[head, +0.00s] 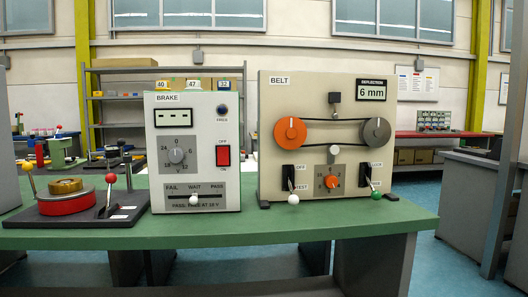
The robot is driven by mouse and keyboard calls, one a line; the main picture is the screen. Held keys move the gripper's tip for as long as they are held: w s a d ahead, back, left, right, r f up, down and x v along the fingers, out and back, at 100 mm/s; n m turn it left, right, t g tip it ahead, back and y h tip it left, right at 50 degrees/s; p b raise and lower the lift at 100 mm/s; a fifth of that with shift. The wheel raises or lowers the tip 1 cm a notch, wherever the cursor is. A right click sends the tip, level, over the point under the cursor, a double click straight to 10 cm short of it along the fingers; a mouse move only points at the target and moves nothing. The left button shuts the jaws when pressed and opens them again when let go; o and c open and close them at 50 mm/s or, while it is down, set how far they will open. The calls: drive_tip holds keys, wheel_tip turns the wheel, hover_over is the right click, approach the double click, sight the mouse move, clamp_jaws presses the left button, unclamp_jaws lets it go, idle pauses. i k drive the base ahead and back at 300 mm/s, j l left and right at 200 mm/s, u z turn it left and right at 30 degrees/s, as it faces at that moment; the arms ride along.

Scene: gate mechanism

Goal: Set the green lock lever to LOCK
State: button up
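The green lock lever (376,194) is at the lower right of the beige BELT panel (267,100) in the head view. Its green ball knob hangs at the lower end of a black slotted plate (376,173). A LOCK label (377,163) sits at the upper end of that plate. A second small label (391,197) is beside the knob, too small to read. The lever points down, away from LOCK. My gripper is not in view.
A white-knobbed OFF/TEST lever (293,199) and an orange dial (331,182) are left of it. The BRAKE box (195,150) and a black tray (78,215) stand further left on the green table (290,232). The tabletop in front is clear.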

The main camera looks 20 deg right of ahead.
sight(375, 195)
drive_tip(key=z, duration=1.25)
drive_tip(key=i+j+z, duration=0.1)
drive_tip(key=z, duration=0.25)
drive_tip(key=j+z, duration=0.15)
drive_tip(key=z, duration=0.2)
drive_tip(key=i, duration=0.05)
